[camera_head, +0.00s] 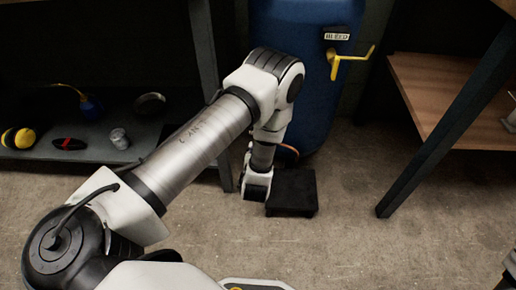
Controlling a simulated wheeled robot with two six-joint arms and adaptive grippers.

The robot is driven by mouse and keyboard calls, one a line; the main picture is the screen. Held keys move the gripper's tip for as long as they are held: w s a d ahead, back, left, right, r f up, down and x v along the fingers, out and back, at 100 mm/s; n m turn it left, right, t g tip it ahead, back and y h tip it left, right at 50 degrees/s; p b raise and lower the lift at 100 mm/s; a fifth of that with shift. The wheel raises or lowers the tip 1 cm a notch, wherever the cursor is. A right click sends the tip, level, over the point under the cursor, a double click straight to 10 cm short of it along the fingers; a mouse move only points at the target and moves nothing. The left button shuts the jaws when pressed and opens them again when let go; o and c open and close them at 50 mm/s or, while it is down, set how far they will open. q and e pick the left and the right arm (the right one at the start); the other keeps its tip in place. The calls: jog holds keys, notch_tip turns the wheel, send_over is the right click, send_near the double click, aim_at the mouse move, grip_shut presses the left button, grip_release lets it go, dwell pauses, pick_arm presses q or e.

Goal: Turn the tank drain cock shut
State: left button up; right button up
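The blue tank (305,90) stands at the top centre, partly covered by my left arm. A yellow lever (349,60) sticks out to the right from its side, below a small white label (337,36) that seems to read "BLEED". A thin orange-brown curved piece (289,149) shows low on the tank, beside my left wrist; I cannot tell what it is. No other cock is clearly visible. My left arm reaches in from the lower left, its wrist hanging down in front of the tank's foot. The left gripper's fingers are hidden.
A black block or tray (292,192) lies on the floor beside my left wrist. A dark shelf (95,140) at left holds several small items, including a yellow-and-black one (18,138). A wooden shelf (440,95) with a slanted dark leg (440,140) stands right. Floor between is clear.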

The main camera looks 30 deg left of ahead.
pick_arm(q)
jog(key=shift+s, duration=0.1)
jog(key=v, duration=1.2)
